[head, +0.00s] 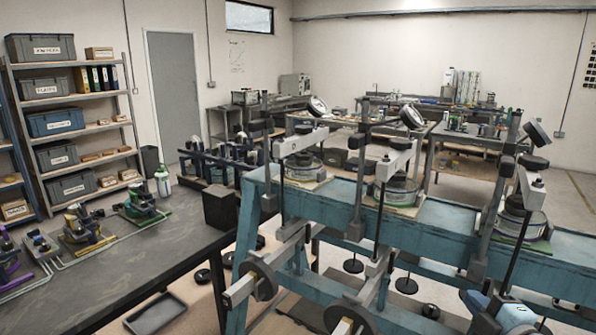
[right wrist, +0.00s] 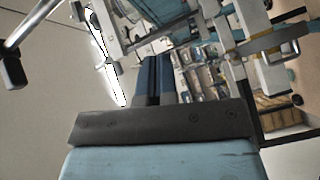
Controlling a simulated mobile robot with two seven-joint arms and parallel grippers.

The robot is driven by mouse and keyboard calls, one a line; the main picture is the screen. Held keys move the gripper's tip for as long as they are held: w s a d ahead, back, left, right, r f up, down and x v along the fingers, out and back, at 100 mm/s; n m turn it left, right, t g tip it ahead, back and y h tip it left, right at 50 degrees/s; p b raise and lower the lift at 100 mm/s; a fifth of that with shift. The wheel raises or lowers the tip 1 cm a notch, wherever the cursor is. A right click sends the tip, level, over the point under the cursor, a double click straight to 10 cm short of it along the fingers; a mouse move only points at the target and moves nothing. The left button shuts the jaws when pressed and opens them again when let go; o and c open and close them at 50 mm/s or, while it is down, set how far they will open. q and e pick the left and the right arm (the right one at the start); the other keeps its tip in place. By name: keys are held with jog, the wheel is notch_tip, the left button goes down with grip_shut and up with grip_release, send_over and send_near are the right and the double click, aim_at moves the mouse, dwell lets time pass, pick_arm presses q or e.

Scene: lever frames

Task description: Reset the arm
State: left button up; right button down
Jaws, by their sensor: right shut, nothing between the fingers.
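Three lever frames stand in a row on a long teal bench (head: 340,205). Each has a pale upper arm: the left arm (head: 301,143), the middle arm (head: 393,162) and the right arm (head: 531,190). The arms look tilted by different amounts. Below the bench top, pale lower beams carry dark disc weights, such as the front left disc (head: 258,280). My right gripper (head: 492,316) is at the lower right in the head view, in front of the bench and partly cut off. In the right wrist view its dark fingers (right wrist: 153,78) are together and empty. My left gripper is out of view.
A dark workbench (head: 150,240) with small coloured fixtures stands at left. Shelves (head: 75,125) with bins stand behind it. Several dark discs hang on rods under the teal bench, such as one disc (head: 353,265). A dark tray (head: 156,314) lies low at the front.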

jog(key=s+a+f+m+g+h, duration=0.1)
jog(key=s+f+m+g, duration=0.1)
jog(key=s+f+m, duration=0.1)
jog(key=s+a+f+m+g+h, duration=0.1)
jog(key=s+f+m+g, duration=0.1)
jog(key=s+f, duration=0.3)
jog(key=s+a+f+m+g+h, duration=0.1)
jog(key=s+a+f+m+g, duration=0.1)
jog(key=s+f+m+g, duration=0.1)
jog(key=shift+s+f+m, duration=0.45)
jog(key=shift+s+f, duration=0.05)
jog(key=shift+f, duration=0.3)
jog(key=shift+s+f+m, duration=0.45)
jog(key=shift+f, duration=0.3)
jog(key=s+a+f+m+g+y, duration=0.1)
jog(key=s+a+f+m+g, duration=0.15)
jog(key=s, duration=0.45)
jog(key=s+a+f+m+g, duration=0.2)
jog(key=s+a+f+g, duration=0.15)
jog(key=s, duration=0.35)
jog(key=w+a+f+n+t+y+p, duration=0.1)
jog(key=w+a+f+t+y+p, duration=0.2)
jog(key=p, duration=0.6)
jog(key=w+a+f+t, duration=0.1)
jog(key=w+a+t, duration=0.1)
jog(key=w+t, duration=0.1)
jog(key=shift+a+f+t, duration=0.15)
jog(key=shift+a+t, duration=0.15)
jog(key=shift+t, duration=0.1)
jog(key=shift+w, duration=0.1)
